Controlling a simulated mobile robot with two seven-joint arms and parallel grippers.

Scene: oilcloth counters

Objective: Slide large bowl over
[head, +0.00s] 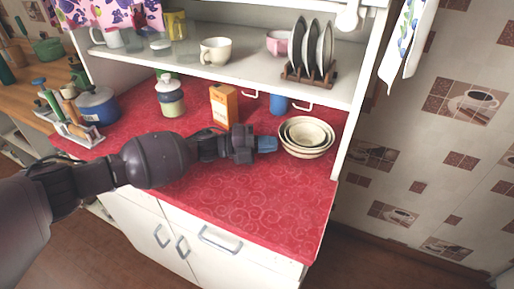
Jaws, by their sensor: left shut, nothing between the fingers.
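A stack of cream bowls (306,137) stands on the red patterned counter (240,205) near its right end. The large bowl (305,153) is the outermost one, and smaller bowls sit nested inside it. My left arm reaches in from the left across the counter. My left gripper (268,144) is shut and empty, with its blue fingertips just left of the large bowl's side. I cannot tell whether they touch it. My right gripper is not in view.
An orange carton (223,104), a blue cup (279,104) and a jar (171,98) stand behind my arm. A blue pot (97,105) is at the left. A shelf (240,75) with a plate rack (308,75) overhangs the back. The counter's front is clear.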

